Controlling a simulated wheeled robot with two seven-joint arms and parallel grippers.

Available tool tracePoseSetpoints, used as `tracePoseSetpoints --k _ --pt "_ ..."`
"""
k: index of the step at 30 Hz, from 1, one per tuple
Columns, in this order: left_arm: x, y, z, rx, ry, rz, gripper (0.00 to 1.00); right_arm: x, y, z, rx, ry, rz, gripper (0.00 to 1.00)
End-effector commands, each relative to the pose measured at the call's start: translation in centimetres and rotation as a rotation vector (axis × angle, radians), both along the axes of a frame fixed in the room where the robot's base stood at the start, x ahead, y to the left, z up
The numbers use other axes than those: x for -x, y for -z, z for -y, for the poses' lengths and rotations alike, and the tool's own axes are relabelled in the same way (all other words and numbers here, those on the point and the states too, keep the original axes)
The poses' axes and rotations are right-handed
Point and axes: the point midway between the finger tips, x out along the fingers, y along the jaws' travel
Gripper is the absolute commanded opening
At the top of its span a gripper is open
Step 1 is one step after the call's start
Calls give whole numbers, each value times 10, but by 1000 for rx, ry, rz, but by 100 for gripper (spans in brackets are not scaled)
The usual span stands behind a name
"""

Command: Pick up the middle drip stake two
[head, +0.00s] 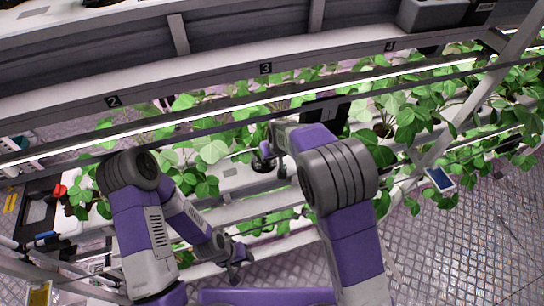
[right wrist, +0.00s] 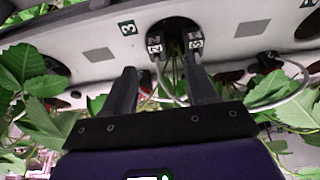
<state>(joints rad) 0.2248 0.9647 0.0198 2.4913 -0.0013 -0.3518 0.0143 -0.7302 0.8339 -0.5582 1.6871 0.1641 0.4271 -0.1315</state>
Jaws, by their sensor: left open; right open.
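In the right wrist view, two small dark drip-stake heads stand side by side at a round hole in a pale gutter. The left one, drip stake two (right wrist: 155,44), bears a small label that looks like 2. The right one, drip stake three (right wrist: 195,43), looks like 3. Thin tubes hang around them. My right gripper (right wrist: 160,68) is open and empty in front of them, its fingers pointing at the hole. In the head view my right arm largely hides the stakes. My left gripper (head: 235,268) is open, low by the lower rails and away from the stakes.
The pale gutter (right wrist: 90,55) carries a number 3 plate (right wrist: 128,28). Leaves (right wrist: 25,70) crowd the left side, and a pale tube (right wrist: 285,92) loops at the right. A bright light bar (head: 230,102) crosses above the plants. Open grated floor (head: 450,240) lies at the right.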

Motion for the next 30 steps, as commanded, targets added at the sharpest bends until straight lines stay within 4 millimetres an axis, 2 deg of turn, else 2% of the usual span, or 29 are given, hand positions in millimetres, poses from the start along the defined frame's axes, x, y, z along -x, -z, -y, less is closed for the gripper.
tracePoseSetpoints --k 12,21,30 --pt "0 -9 0 0 0 1 43 -22 48 -2 0 1 -2 57" --pt "0 -9 0 0 0 1 43 -24 52 -3 -2 1 1 57" --pt "0 -9 0 0 0 1 43 -24 52 -3 0 1 0 12"
